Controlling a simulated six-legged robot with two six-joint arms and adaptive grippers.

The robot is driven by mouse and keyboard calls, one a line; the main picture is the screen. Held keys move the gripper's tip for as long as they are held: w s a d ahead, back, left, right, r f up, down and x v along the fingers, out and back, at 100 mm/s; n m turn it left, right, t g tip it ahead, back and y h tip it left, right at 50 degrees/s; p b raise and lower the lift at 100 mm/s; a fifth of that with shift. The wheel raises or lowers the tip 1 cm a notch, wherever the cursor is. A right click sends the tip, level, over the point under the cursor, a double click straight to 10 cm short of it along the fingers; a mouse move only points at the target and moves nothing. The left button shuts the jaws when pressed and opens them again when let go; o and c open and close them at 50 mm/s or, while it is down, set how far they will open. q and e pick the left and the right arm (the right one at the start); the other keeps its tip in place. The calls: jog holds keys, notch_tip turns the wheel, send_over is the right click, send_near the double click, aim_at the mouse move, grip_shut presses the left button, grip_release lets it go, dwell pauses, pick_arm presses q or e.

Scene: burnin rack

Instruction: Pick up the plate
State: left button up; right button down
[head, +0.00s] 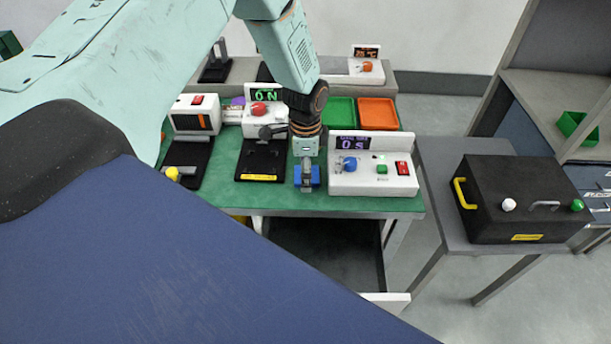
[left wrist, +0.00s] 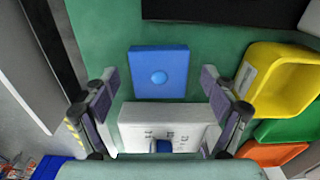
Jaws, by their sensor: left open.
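Nothing is held. My right gripper is not in view.
A white control box (head: 372,165) stands close to the right of my gripper, a black pad (head: 262,160) to its left. Green (head: 340,112) and orange (head: 378,113) trays are behind; a yellow tray (left wrist: 280,82) shows in the wrist view. A black case (head: 520,190) sits on a side table.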

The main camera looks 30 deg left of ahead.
pick_arm(q)
jog(key=shift+w+d, duration=0.1)
jog(key=shift+d, duration=0.15)
jog(key=c, duration=0.4)
jog(key=shift+a, duration=0.2)
jog(key=c, duration=0.6)
jog(key=shift+d, duration=0.15)
jog(key=shift+c, duration=1.1)
jog(key=shift+r, duration=0.1)
